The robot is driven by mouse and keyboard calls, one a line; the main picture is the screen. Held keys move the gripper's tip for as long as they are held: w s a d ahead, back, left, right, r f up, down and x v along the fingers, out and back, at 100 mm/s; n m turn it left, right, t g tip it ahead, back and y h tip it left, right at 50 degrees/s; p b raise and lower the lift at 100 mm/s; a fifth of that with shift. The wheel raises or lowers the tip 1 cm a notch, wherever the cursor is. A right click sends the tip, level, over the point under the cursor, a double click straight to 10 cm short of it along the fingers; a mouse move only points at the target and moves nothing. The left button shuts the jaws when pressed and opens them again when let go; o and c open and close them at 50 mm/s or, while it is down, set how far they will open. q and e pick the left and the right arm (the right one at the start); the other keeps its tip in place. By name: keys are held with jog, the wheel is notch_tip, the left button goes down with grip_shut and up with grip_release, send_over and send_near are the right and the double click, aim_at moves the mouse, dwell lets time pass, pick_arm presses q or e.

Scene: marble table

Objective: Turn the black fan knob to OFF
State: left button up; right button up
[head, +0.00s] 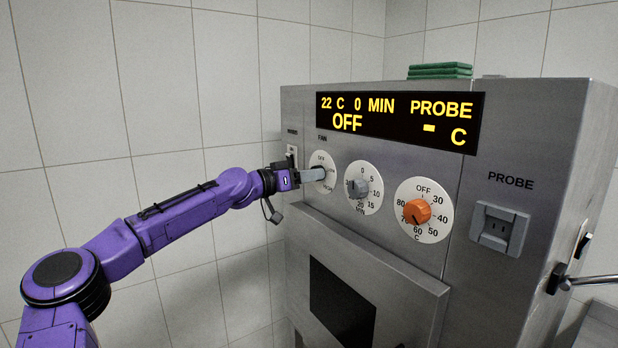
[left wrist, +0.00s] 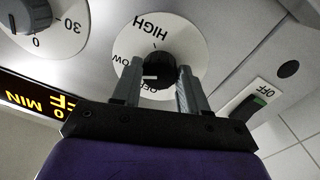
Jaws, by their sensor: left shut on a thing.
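The black fan knob (left wrist: 160,64) sits at the middle of a white dial (left wrist: 198,38) marked OFF, LOW and HIGH. In the left wrist view, which shows the dial upside down, a pale mark on the knob lies near the OFF lettering. My left gripper (left wrist: 158,72) has one finger on each side of the knob and is shut on it. In the head view my left gripper (head: 314,175) reaches the fan dial (head: 322,158) from the left and hides the knob. My right gripper is not in view.
The display (head: 395,118) reads 22 C, 0 MIN, OFF, PROBE. A grey timer knob (head: 358,188) and an orange temperature knob (head: 417,211) are to the right of the fan dial. A switch (head: 291,152) is close by on the left. Green cloths (head: 440,70) lie on top.

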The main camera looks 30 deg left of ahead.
pick_arm(q)
jog(key=n, duration=1.2)
jog(key=shift+r+n+t, duration=0.1)
jog(key=shift+n+t, duration=0.3)
dwell(0.3)
jog(key=o, duration=1.1)
jog(key=shift+c, duration=0.2)
